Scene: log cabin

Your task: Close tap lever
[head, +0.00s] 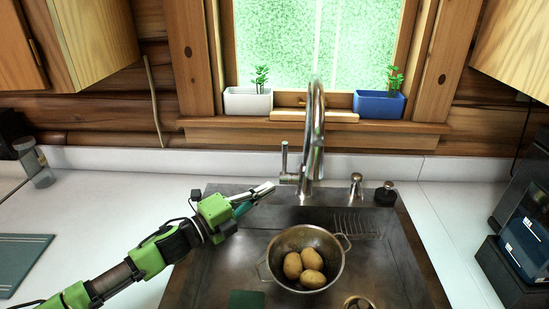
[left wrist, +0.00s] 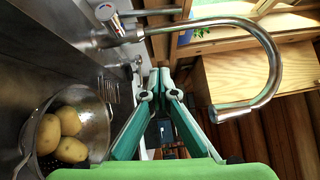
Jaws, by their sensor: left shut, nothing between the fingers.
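The metal tap (head: 316,130) stands behind the sink with its tall curved spout. Its lever (head: 284,158) points straight up at the left side of the tap. In the left wrist view the spout (left wrist: 272,60) arches at right, and the lever (left wrist: 160,12) sticks out near the top from the tap body, by a red and blue mark. My left gripper (head: 268,188) is shut and empty, just left of and below the lever's base, apparently apart from it. Its fingertips (left wrist: 163,78) meet in the left wrist view. My right gripper is out of view.
A metal colander (head: 279,246) with potatoes (head: 312,257) sits in the sink (head: 392,250), below the tap. A soap pump (head: 356,186) stands right of the tap. White (head: 247,103) and blue (head: 379,105) planters stand on the window sill behind. The counter on the left is mostly clear.

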